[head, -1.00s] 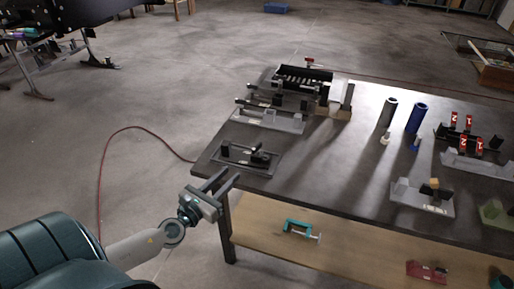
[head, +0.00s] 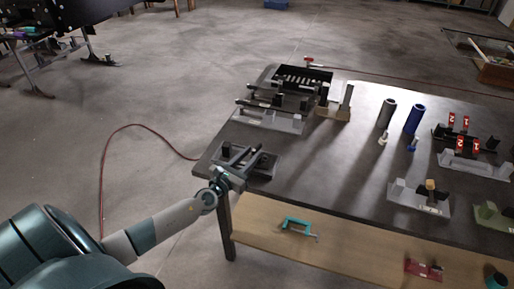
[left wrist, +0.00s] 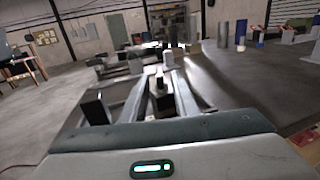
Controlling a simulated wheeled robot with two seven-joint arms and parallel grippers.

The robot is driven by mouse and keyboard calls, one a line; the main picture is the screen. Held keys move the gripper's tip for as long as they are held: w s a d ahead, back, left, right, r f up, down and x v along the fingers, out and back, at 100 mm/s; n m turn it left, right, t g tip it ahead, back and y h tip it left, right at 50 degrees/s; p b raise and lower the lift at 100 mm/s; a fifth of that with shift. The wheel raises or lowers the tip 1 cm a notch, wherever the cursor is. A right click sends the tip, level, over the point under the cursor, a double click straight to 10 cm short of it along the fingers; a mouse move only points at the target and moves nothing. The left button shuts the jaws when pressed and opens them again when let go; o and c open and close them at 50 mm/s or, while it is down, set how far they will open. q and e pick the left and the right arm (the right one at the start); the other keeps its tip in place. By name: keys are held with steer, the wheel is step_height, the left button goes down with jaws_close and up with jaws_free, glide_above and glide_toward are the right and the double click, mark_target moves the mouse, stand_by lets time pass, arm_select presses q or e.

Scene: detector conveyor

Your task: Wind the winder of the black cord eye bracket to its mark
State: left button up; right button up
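The black bracket fixture (head: 266,161) sits on the dark table near its left front corner. My left gripper (head: 251,153) reaches over it from the front left and covers part of it in the head view. Its two fingers are apart. In the left wrist view, the left gripper (left wrist: 163,77) shows both fingers pointing forward with a small dark upright part of the bracket (left wrist: 158,98) seen between them. I cannot tell whether either finger touches it. The winder and its mark are too small to make out. My right gripper is not in view.
A grey fixture (head: 268,122) and a black bin-like fixture (head: 303,80) stand behind the bracket. Dark and blue cylinders (head: 414,117) stand mid-table. Red-tagged fixtures (head: 466,147) are at the right. A teal clamp (head: 299,226) lies on the wooden lower shelf (head: 350,256).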

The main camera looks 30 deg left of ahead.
mark_target(253, 153)
arm_select(q)
steer(key=shift+w, duration=2.1)
jaws_close()
